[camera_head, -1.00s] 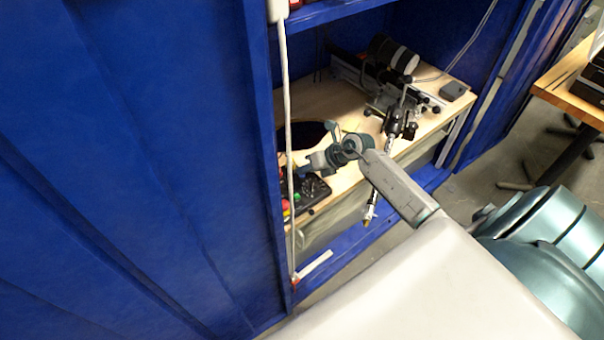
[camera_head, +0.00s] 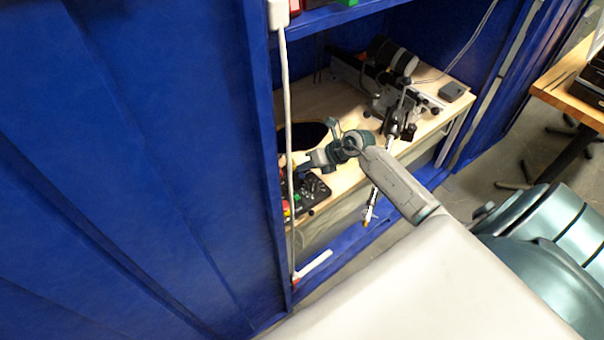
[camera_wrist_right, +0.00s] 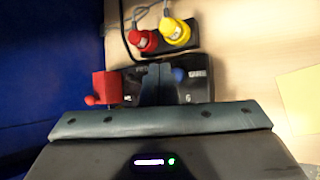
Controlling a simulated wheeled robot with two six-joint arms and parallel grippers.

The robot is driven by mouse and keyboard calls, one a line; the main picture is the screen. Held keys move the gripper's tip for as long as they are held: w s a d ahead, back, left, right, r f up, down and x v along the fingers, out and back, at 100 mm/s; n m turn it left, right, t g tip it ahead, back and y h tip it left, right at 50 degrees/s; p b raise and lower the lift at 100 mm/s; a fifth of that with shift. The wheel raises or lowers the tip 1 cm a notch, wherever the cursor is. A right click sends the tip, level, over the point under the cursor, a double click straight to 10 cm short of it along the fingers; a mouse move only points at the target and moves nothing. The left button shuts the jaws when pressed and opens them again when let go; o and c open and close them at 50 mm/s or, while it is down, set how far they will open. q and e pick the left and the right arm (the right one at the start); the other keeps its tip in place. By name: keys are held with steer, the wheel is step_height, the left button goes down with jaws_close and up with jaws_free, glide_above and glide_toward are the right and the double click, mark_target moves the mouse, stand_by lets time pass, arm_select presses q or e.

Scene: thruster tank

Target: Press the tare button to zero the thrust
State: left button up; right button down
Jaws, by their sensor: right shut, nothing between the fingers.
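A black control box (camera_head: 314,188) lies at the left end of the wooden bench, inside the blue cabinet. In the right wrist view the box (camera_wrist_right: 200,90) shows a blue round button (camera_wrist_right: 180,75) and a red lever-like part (camera_wrist_right: 105,88) at its left. I cannot read which button is the tare. My right gripper (camera_head: 303,167) reaches in over the box. In the wrist view its fingers (camera_wrist_right: 158,72) are together and empty, just left of the blue button. They hide the middle of the box, and I cannot tell whether they touch it. My left gripper is not in view.
A red plug-like knob (camera_wrist_right: 145,40) and a yellow one (camera_wrist_right: 176,32) with cables stand beyond the box. The blue cabinet wall (camera_head: 150,170) and a white cable (camera_head: 287,130) are close at the left. Equipment (camera_head: 395,90) fills the bench's far end. A yellow sheet (camera_wrist_right: 300,98) lies right.

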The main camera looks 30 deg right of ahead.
step_height(320, 180, up, 5)
steer(key=p, duration=0.3)
steer(key=shift+f, duration=0.15)
stand_by(0.6)
